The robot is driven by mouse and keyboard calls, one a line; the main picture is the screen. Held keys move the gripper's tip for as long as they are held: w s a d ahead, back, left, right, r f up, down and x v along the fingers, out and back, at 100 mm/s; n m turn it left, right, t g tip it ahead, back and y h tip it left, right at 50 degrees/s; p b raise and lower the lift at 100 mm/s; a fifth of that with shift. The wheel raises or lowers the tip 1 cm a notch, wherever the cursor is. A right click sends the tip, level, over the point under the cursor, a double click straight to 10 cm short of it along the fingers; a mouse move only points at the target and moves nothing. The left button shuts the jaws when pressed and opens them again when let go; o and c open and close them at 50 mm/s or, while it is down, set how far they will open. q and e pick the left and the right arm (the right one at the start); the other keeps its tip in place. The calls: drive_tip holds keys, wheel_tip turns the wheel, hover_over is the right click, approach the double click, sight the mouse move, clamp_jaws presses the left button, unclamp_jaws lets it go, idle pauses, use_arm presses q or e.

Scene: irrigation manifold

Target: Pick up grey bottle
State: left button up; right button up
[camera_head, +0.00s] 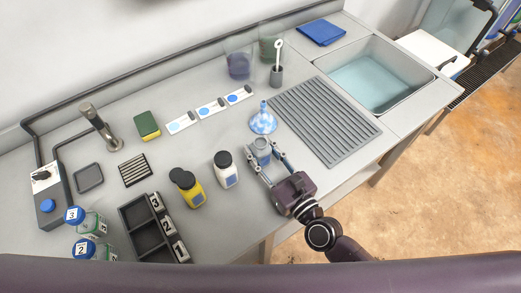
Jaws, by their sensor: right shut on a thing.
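The grey bottle (262,146) stands on the counter, just in front of a blue and white funnel. My right gripper (265,156) reaches in from the lower right with one finger on each side of the bottle, and it is shut on it. The bottle looks upright; whether its base touches the counter I cannot tell. My left gripper is not in view.
The funnel (263,121) is close behind the bottle. White (226,170) and yellow (188,188) bottles stand to the left. A ribbed drain mat (325,120) and a sink (373,78) are to the right. A numbered black rack (140,220) is front left.

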wheel_tip(320, 180, up, 20)
drive_tip(key=p, duration=0.9)
idle(0.4)
